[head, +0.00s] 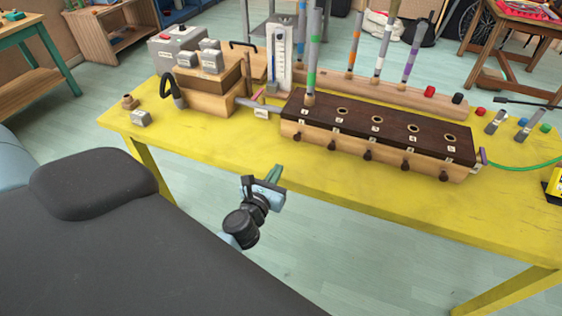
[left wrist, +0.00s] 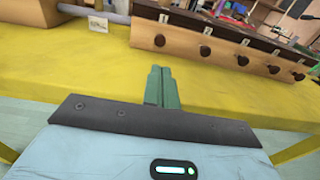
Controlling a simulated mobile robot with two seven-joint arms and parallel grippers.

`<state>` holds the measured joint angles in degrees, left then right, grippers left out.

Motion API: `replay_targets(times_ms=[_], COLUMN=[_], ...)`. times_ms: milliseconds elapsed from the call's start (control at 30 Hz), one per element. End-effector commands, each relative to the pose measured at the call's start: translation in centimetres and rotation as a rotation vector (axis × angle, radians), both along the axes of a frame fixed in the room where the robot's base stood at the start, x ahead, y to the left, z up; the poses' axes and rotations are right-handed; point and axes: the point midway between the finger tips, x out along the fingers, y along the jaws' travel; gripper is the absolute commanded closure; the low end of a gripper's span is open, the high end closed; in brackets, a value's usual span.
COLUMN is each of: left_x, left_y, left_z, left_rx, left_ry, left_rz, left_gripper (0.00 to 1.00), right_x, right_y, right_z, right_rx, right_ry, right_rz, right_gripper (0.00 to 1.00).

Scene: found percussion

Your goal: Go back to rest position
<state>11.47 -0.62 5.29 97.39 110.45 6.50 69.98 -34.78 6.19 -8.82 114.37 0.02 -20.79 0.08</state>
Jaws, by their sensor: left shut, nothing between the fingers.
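My left gripper (head: 275,172) is shut and empty, in front of the yellow table's (head: 232,150) near edge in the head view. In the left wrist view its green fingers (left wrist: 161,87) are pressed together, pointing toward the table edge. The wooden block with a dark top and a row of holes (head: 376,125) stands on the table beyond it, apart from the gripper. A tube with a green band (head: 312,72) stands upright in its leftmost hole. My right gripper is not in view.
A long wooden rack (head: 398,97) behind the block holds several banded tubes. A wooden box (head: 208,85) and a clear gauge (head: 279,55) stand at the back left. A green hose (head: 520,168) runs off right. The floor before the table is clear.

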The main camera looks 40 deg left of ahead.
Motion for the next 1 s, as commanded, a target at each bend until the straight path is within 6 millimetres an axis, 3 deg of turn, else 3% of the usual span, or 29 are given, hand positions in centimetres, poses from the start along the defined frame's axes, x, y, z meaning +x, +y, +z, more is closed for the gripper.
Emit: replay_targets(times_ms=[167, 667, 767, 1000], left_x=[-1.1, -1.6, -2.7, -8.1], left_y=[-0.2, -0.5, -1.3, -5.0], left_z=[0.1, -0.1, -0.4, -2.4], left_rx=[0.000, 0.043, 0.189, 0.855], left_ry=[0.000, 0.011, 0.041, 0.164], left_rz=[0.000, -0.012, -0.052, -0.268], left_gripper=[1.00, 1.00, 1.00, 1.00], right_x=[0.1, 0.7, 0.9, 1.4], right_y=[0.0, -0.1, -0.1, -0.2], right_z=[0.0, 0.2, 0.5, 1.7], right_rx=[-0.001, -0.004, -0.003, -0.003], right_ry=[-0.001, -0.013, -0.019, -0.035], right_rz=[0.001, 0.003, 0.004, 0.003], right_gripper=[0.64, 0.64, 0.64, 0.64])
